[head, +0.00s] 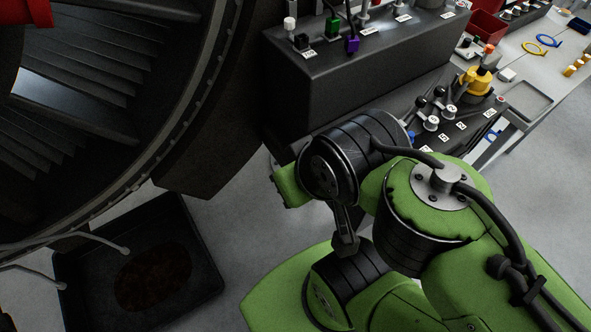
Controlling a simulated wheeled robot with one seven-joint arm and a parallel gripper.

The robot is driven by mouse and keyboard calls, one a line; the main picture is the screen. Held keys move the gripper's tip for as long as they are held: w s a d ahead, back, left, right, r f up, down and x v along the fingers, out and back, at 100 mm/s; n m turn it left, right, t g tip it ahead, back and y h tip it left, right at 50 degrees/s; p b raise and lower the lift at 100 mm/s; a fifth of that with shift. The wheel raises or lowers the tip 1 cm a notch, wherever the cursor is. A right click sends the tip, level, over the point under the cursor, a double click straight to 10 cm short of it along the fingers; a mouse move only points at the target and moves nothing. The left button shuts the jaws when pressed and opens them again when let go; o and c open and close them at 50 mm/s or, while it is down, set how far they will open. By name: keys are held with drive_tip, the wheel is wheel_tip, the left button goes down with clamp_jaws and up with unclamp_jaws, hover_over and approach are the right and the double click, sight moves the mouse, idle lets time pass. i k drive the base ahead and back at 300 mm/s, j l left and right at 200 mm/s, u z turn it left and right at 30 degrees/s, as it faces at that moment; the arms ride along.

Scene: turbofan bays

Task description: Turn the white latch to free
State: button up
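A white-topped latch (290,24) stands at the left end of the top of a dark console, beside a small black block and a numbered label. It looks upright, but its exact turn is too small to tell. My gripper (345,242) seems to be the dark metal part hanging below the black wrist joint, low in the middle of the head view. It is well below and apart from the white latch. Whether its fingers are open or shut cannot be made out, and I see nothing held in it.
A green latch (333,28) and a purple latch (352,44) stand close to the right of the white one on the console (350,90). A large turbofan casing (215,90) fills the left. A black tray (205,265) lies on the floor. A bench (550,65) stands right.

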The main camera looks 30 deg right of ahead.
sight(289, 22)
drive_tip(key=z, duration=1.85)
drive_tip(key=i+j+u, duration=0.15)
drive_tip(key=u, duration=0.3)
drive_tip(key=i+j+u, duration=0.15)
drive_tip(key=j+u, duration=0.15)
drive_tip(key=u, duration=0.2)
drive_tip(key=i+j+u, duration=0.1)
drive_tip(key=u, duration=0.35)
drive_tip(key=i+u, duration=0.45)
drive_tip(key=k+j, duration=0.05)
drive_tip(key=k, duration=0.05)
